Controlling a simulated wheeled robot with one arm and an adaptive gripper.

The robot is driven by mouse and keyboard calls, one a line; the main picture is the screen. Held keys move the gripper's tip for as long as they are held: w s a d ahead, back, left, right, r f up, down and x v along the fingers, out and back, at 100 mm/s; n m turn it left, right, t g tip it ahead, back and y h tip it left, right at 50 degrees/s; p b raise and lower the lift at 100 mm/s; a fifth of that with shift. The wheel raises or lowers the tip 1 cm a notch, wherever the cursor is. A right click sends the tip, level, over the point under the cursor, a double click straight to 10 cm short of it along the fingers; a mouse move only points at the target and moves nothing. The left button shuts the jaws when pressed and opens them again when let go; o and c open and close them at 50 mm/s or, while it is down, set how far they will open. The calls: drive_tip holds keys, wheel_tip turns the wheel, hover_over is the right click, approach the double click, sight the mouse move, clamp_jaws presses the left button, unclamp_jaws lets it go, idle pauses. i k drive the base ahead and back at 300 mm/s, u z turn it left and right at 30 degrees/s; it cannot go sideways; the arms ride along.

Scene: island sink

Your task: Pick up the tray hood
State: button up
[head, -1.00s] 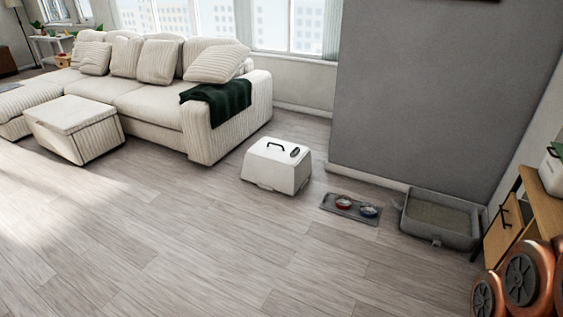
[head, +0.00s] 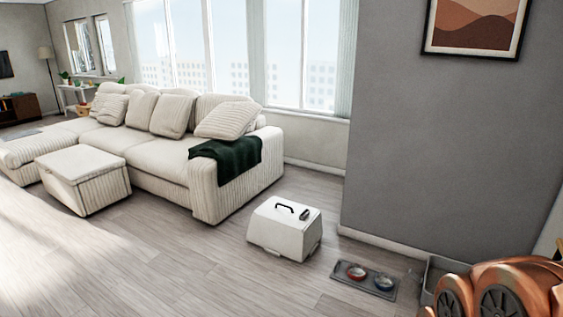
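The tray hood is a white box-shaped cover (head: 284,236) with a dark handle on top. It stands on the wooden floor right of the sofa, apart from other things. A grey litter tray (head: 431,277) shows only in part at the lower right, mostly hidden behind my orange arm links. My gripper itself is not in view.
A grey mat with a red and a blue bowl (head: 363,280) lies on the floor right of the hood. A cream sofa (head: 175,155) and an ottoman (head: 83,181) stand at the left. A grey wall (head: 450,150) rises behind the mat. The floor in front is clear.

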sight(277, 226)
drive_tip(key=u, duration=0.8)
drive_tip(key=i, duration=4.15)
drive_tip(key=z, duration=0.65)
drive_tip(key=i, duration=0.5)
drive_tip(key=z, duration=0.3)
